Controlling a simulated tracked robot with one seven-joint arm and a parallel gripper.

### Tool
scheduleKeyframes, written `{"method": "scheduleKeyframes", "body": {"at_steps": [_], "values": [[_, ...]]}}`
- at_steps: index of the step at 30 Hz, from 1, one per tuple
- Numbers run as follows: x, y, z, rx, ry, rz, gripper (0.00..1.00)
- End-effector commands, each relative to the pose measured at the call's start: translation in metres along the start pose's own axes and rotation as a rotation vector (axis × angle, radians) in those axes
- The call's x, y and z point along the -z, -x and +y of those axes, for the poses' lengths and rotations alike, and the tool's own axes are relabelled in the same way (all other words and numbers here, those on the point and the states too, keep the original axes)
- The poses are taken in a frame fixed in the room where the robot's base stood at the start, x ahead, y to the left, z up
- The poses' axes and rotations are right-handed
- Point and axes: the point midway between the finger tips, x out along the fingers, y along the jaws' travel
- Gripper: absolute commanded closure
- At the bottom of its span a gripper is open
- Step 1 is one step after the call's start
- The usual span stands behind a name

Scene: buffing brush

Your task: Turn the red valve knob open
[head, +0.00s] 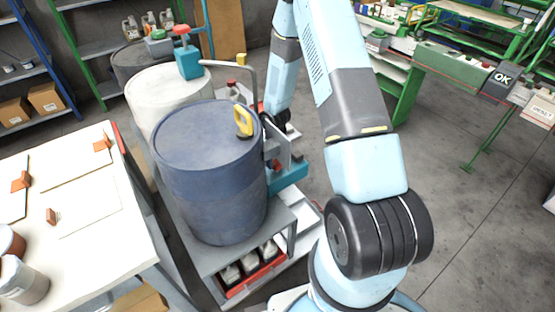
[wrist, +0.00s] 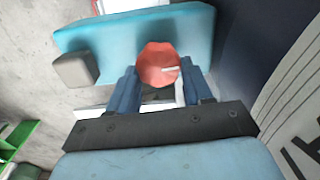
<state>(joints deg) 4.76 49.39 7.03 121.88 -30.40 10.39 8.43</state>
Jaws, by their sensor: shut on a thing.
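The red valve knob (wrist: 157,62) shows in the wrist view between the two blue fingers, in front of a teal body (wrist: 110,42). It has a faceted rim and a pale pointer mark on its right half. My gripper (wrist: 160,76) is shut on the knob, one finger on each side. In the head view, the teal body (head: 289,177) is low beside the blue drum, at the end of my arm. The knob cannot be made out there, and my fingers are mostly hidden.
The blue drum (head: 208,165) stands close left of my gripper, with a yellow handle (head: 243,121) on its rim. A white drum (head: 165,98) stands behind it. A white-topped table (head: 80,215) is at left. Open floor (head: 480,230) lies right of my arm.

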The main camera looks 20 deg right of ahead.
Motion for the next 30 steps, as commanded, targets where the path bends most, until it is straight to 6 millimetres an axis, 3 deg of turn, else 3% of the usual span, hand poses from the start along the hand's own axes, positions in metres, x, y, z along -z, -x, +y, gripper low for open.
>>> {"method": "scheduleKeyframes", "body": {"at_steps": [30], "values": [[0.0022,0.0014,0.0024,-0.01,0.89,0.003,0.79]]}}
